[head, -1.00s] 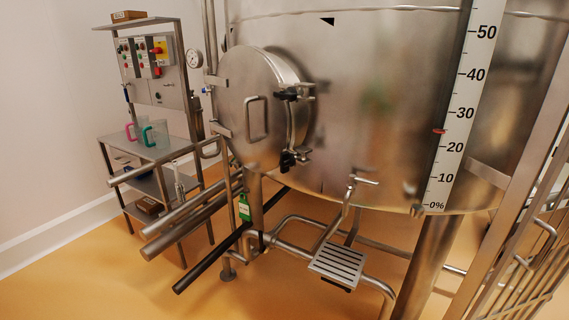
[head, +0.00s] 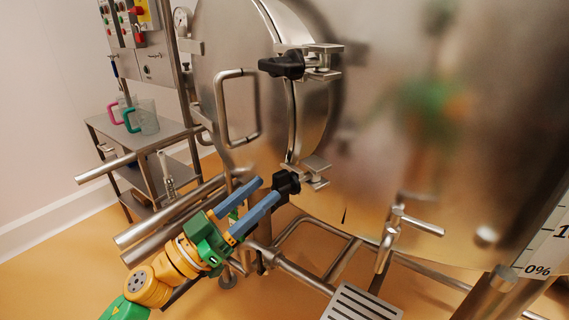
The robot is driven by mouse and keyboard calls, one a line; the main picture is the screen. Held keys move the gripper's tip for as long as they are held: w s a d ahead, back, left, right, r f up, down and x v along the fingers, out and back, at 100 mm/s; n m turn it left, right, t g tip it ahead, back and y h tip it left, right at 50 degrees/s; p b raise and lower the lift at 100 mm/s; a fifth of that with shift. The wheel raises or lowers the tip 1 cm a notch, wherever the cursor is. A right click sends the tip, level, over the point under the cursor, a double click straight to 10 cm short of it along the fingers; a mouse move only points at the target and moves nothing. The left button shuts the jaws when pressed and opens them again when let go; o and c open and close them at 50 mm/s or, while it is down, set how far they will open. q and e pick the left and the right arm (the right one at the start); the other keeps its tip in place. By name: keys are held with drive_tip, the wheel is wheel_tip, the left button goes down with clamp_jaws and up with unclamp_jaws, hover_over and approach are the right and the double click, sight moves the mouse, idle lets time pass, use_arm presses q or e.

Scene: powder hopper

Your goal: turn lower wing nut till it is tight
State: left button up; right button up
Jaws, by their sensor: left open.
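The lower wing nut (head: 286,184) is a black knob on the lower clamp at the right edge of the round hatch door (head: 228,100). The upper wing nut (head: 283,65) is a similar black knob on the upper clamp. My left gripper (head: 268,190) has two blue fingers and a green and yellow body. It is open and comes from the lower left, with its fingertips close to the lower wing nut. I cannot tell whether they touch it. The door lies against the hatch rim. My right gripper is not in view.
A steel door handle (head: 238,108) stands out above my left gripper. Steel pipes (head: 175,215) run behind my left arm. A slotted step (head: 360,303) is at the bottom. A shelf with mugs (head: 142,118) stands at the left. A valve handle (head: 420,224) sticks out at the right.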

sight(276, 178)
use_arm(q)
drive_tip(key=d+r+p, duration=0.1)
drive_tip(key=d+r, duration=0.2)
drive_tip(key=shift+w+r, duration=0.1)
drive_tip(key=shift+r, duration=0.05)
drive_tip(key=shift+w+d+p, duration=0.3)
drive_tip(key=shift+w+d, duration=0.3)
drive_tip(key=shift+w+f, duration=0.25)
drive_tip(key=shift+w, duration=0.05)
drive_tip(key=shift+s+a+r, duration=0.1)
drive_tip(key=shift+s, duration=0.1)
clamp_jaws()
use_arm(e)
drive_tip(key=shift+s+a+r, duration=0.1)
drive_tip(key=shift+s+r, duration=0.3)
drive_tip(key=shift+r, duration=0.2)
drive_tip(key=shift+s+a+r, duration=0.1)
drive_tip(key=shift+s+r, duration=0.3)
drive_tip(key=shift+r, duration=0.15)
